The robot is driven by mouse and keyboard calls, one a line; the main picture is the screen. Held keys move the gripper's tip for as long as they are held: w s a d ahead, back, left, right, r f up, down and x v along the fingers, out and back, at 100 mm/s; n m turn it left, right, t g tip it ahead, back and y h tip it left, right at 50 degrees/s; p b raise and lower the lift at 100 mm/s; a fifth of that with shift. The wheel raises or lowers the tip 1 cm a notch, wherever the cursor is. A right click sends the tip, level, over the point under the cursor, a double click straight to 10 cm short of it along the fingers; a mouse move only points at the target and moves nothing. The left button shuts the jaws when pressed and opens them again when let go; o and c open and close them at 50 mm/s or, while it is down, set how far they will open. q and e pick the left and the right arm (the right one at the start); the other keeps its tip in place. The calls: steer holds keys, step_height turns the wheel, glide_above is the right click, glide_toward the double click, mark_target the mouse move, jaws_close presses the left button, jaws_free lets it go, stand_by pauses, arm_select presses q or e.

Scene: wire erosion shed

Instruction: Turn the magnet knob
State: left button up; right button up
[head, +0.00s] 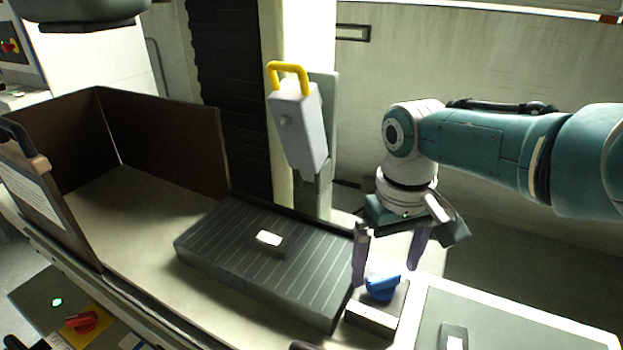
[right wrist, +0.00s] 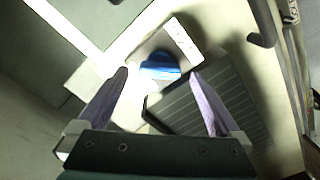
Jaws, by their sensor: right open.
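The blue magnet knob (head: 382,287) sits on a small pale-and-dark block (head: 372,318) at the right end of the dark ribbed magnetic chuck (head: 210,243). My right gripper (head: 386,275) is open and points down over the knob, with one purple finger on each side of it. In the right wrist view, the knob (right wrist: 160,68) lies between and slightly beyond the two fingertips (right wrist: 160,73), with gaps on both sides. I cannot tell how far above it the fingertips are. My left gripper is not in view.
A small pale-topped piece (head: 268,239) lies on the chuck. Behind it stands a grey unit with a yellow handle (head: 289,69). Brown panels (head: 170,152) wall the left side. A pale-edged panel (head: 423,308) lies to the right. A red rotary switch (head: 80,322) is at lower left.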

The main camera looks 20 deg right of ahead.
mark_target(384, 277)
step_height(384, 277, up, 7)
steer(key=p, duration=0.2)
steer(key=shift+p, duration=0.4)
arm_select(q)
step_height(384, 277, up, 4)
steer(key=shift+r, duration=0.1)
arm_select(e)
steer(key=shift+r, duration=0.55)
steer(key=s+a+f+n+t, duration=0.1)
steer(key=s+a+n+t, duration=0.35)
steer(key=s, duration=1.05)
steer(key=s+a+r+m, duration=0.2)
steer(key=s+r, duration=0.4)
arm_select(q)
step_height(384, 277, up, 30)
steer(key=p, duration=3)
arm_select(e)
step_height(384, 277, up, 30)
steer(key=shift+d+f+g, duration=0.2)
steer(key=shift+f+g, duration=0.05)
steer(key=shift+g, duration=0.2)
